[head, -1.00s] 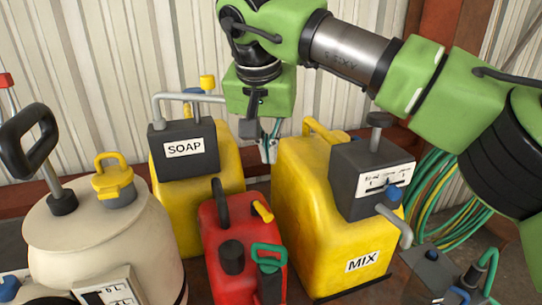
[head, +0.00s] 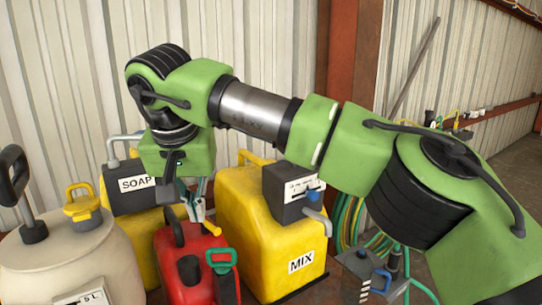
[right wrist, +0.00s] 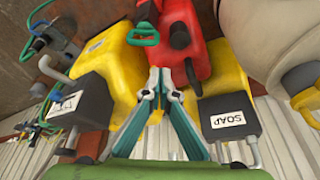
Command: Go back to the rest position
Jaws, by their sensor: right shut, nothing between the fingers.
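My right gripper (head: 196,207) hangs from the green arm, which comes in from the right in the head view. Its fingers point down, shut and empty, just above the back of the red can (head: 172,250), between the SOAP and MIX containers. Whether they touch the can is not clear. In the right wrist view the gripper's teal fingers (right wrist: 160,78) come together in front of the red can (right wrist: 183,30). My left gripper is not in view.
Close around the gripper stand the yellow MIX container (head: 245,235), the SOAP container (head: 120,201) and a cream tank (head: 75,258). Green and yellow hoses (head: 349,218) hang behind the MIX container. A corrugated wall (head: 260,50) and a rusty post (head: 350,70) stand behind.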

